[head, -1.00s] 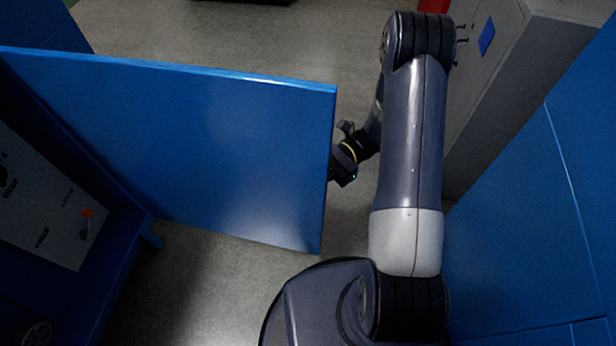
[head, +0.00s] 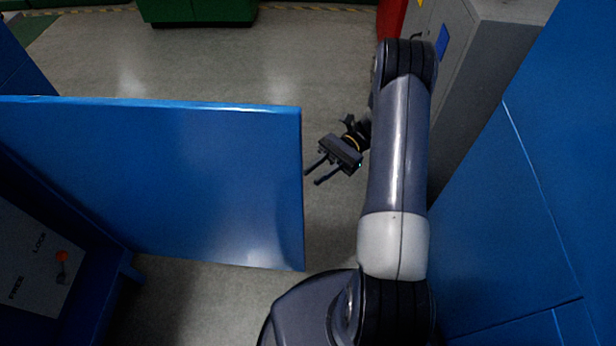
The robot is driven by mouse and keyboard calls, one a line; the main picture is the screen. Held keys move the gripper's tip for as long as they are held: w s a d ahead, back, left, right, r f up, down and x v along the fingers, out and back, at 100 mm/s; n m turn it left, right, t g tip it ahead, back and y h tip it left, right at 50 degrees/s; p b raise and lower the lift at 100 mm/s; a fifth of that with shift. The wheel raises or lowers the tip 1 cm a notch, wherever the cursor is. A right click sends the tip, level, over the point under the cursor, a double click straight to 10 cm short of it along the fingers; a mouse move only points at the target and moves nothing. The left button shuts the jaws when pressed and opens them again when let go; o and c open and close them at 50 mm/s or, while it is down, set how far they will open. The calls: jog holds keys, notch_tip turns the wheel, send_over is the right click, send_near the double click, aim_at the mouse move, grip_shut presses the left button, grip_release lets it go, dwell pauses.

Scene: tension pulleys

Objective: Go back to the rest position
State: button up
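My gripper (head: 318,176) shows in the head view just right of the free edge of a blue door panel (head: 160,180). Its two dark fingers point left and down, apart from each other, with nothing between them. A small gap of floor appears between the fingertips and the panel's edge. My arm rises from the bottom, bends at the top and comes back down to the gripper.
A grey cabinet (head: 470,80) and a blue wall (head: 520,220) stand close on the right. A green box (head: 197,10) stands far back. Floor (head: 240,65) beyond the panel is clear.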

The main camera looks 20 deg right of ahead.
dwell(0.3)
jog(key=x, duration=1.1)
jog(key=shift+b, duration=0.35)
jog(key=shift+w, duration=0.1)
